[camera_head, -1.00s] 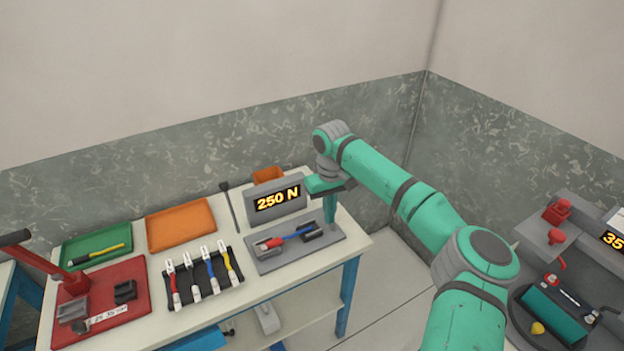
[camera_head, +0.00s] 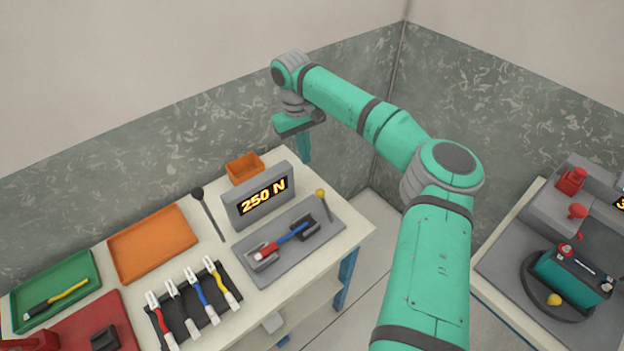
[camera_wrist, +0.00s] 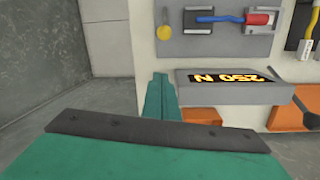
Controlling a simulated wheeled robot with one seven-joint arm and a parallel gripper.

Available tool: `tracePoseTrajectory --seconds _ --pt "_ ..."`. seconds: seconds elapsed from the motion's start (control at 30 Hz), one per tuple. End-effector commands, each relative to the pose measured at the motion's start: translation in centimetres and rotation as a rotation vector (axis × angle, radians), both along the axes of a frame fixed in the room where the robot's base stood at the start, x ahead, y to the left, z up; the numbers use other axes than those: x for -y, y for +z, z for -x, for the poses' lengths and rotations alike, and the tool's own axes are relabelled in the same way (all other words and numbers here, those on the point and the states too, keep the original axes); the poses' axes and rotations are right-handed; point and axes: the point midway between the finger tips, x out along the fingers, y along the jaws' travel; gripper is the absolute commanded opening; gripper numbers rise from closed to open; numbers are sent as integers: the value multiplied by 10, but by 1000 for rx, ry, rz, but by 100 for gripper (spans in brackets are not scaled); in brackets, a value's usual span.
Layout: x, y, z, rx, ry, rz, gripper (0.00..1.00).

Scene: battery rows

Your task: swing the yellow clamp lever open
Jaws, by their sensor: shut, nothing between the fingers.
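The yellow clamp lever shows as a yellow knob (camera_head: 321,193) on a thin rod at the right end of the grey test plate (camera_head: 262,274), beside the dark right-hand clamp block (camera_head: 306,226). It also shows in the wrist view (camera_wrist: 164,32). A blue cable (camera_head: 293,233) with a red end (camera_head: 268,250) lies across the two clamp blocks. My gripper (camera_head: 304,157) is shut and empty, pointing down, above and behind the plate and apart from the lever. Its fingers (camera_wrist: 160,92) show together in the wrist view.
A grey display reading 250 N (camera_head: 258,197) stands behind the plate. An orange bin (camera_head: 244,168), an orange tray (camera_head: 152,243), a green tray (camera_head: 22,297) and a rack of cables (camera_head: 190,318) share the bench. A second bench with a teal battery (camera_head: 574,277) stands at the right.

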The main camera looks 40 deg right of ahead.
Motion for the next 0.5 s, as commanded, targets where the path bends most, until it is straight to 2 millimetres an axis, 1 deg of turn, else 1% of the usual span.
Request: tracePoseTrajectory --seconds 0.17,0.27,0.37,0.5 --pt "0 -3 0 0 0 0 0" --pt "1 -11 1 -1 0 0 0" --pt "2 -25 2 -1 0 0 0" --pt "4 -51 5 -1 0 1 0"
